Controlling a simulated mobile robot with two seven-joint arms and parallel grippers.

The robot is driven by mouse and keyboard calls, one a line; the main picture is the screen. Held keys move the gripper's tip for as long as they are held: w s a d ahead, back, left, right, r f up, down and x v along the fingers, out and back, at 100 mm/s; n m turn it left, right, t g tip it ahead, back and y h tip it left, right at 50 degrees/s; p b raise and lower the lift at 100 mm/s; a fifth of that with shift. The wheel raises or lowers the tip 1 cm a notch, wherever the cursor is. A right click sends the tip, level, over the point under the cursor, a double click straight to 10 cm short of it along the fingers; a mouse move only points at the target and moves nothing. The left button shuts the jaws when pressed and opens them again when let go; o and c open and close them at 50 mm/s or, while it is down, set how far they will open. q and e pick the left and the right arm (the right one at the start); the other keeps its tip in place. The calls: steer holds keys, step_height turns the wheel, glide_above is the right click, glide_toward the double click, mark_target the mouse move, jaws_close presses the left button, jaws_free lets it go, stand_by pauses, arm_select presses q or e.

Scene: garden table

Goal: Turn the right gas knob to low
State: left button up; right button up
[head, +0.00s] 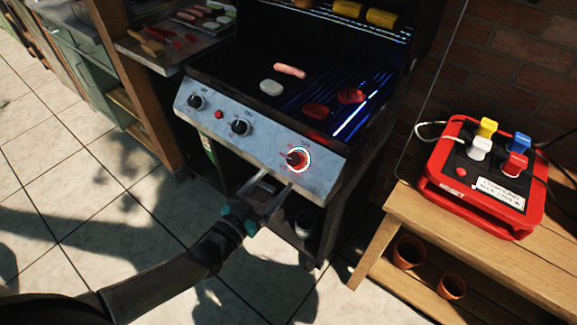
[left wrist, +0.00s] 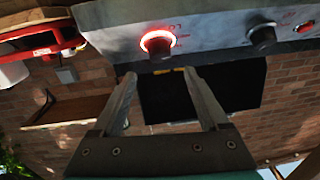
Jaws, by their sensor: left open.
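The right gas knob (head: 297,160) is on the right end of the grill's sloping grey front panel (head: 262,153). A lit ring, white and red, surrounds it. In the left wrist view, which is upside down, the knob (left wrist: 158,43) glows red-orange around its rim. My left gripper (head: 279,180) is open and empty, just below and in front of this knob. In the left wrist view its two fingertips (left wrist: 160,76) point at the knob, apart from it and on either side of its line. The knob's exact pointer setting is too small to read. My right gripper is not in view.
The middle knob (head: 240,127) and left knob (head: 196,102) share the panel, with a red button (head: 219,115) between them. Food lies on the grill, including a sausage (head: 290,71). A red box (head: 487,172) with coloured plugs stands on a wooden bench (head: 490,255) at right.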

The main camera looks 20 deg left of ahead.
mark_target(293, 160)
arm_select(q)
steer(key=b+x, duration=0.1)
steer(key=x, duration=0.6)
steer(key=shift+f, duration=0.1)
jaws_close()
stand_by(0.6)
